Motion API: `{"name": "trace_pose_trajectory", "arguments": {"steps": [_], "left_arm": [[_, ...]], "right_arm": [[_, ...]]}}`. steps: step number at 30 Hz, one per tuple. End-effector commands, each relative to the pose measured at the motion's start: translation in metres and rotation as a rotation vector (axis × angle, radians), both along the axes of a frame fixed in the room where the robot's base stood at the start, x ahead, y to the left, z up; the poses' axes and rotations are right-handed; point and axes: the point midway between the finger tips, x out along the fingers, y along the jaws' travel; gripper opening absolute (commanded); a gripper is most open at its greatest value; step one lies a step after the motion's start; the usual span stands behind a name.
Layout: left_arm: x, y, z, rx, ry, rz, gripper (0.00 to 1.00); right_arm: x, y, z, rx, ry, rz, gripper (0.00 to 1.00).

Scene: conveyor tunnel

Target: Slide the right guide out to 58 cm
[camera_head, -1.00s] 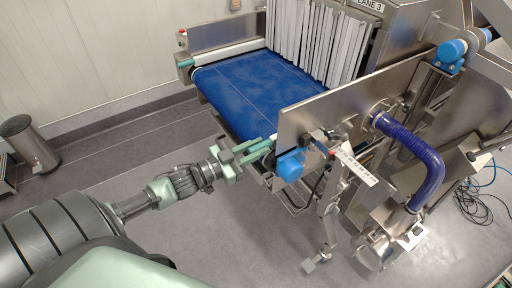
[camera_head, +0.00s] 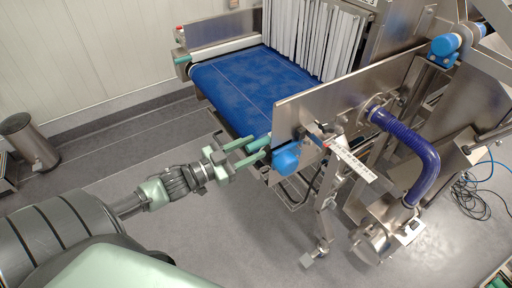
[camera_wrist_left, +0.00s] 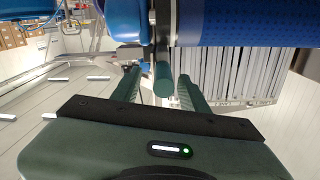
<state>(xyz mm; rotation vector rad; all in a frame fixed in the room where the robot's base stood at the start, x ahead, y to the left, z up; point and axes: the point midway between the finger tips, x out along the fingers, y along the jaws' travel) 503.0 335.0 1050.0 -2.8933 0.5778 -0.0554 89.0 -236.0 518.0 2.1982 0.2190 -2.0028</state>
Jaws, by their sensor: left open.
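The right guide (camera_head: 330,104) is an upright metal plate along the right side of the blue conveyor belt (camera_head: 245,88). A green cylindrical grip (camera_head: 261,144) sticks out at its near end, also seen end-on in the left wrist view (camera_wrist_left: 163,78). A white scale strip (camera_head: 352,163) sits on the guide's outer side; its figures are too small to read. My left gripper (camera_head: 252,148) is open, its green fingers on either side of the grip. In the left wrist view small gaps show beside the grip. My right gripper is out of view.
A blue motor cap (camera_head: 287,160) sits just right of my left gripper. A blue hose (camera_head: 412,140) and metal frame stand further right. White strip curtains (camera_head: 312,38) hang over the belt's far end. A bin (camera_head: 28,140) stands at the left; the floor between is clear.

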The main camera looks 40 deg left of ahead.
Motion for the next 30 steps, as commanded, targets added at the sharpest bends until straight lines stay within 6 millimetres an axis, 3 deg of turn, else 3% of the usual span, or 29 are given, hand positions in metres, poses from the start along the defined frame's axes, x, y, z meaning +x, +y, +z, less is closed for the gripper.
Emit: {"name": "trace_pose_trajectory", "arguments": {"steps": [6,12,30], "left_arm": [[-0.032,0.009,-0.002,0.001,0.003,-0.003,0.44],[-0.049,0.016,-0.001,0.0,0.001,-0.003,0.44],[-0.054,0.017,0.001,0.001,-0.001,-0.004,0.44]], "right_arm": [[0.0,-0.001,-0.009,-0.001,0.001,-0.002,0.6],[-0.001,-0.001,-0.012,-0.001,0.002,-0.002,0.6],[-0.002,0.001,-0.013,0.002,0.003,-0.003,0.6]]}}
